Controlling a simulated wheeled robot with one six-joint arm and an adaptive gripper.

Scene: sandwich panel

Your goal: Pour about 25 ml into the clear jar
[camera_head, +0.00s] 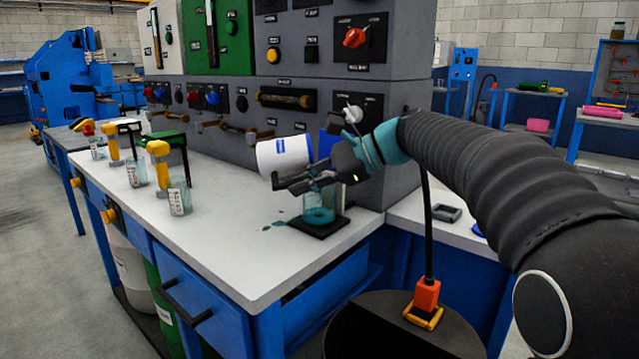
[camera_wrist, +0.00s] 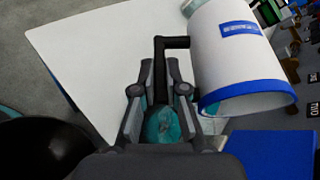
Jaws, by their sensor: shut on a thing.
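My gripper (camera_head: 292,182) is shut on the dark handle (camera_wrist: 172,43) of a white container (camera_head: 283,155) with a blue label. The container also shows in the wrist view (camera_wrist: 222,62), with a blue band at one end. It lies tipped nearly on its side above the bench. The clear jar (camera_head: 318,213) stands upright below and slightly right of it, on a black square base. The jar holds teal liquid at the bottom; my gripper hides its upper part. No falling stream can be made out.
A grey control panel (camera_head: 340,110) rises behind. The front bench area is clear.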

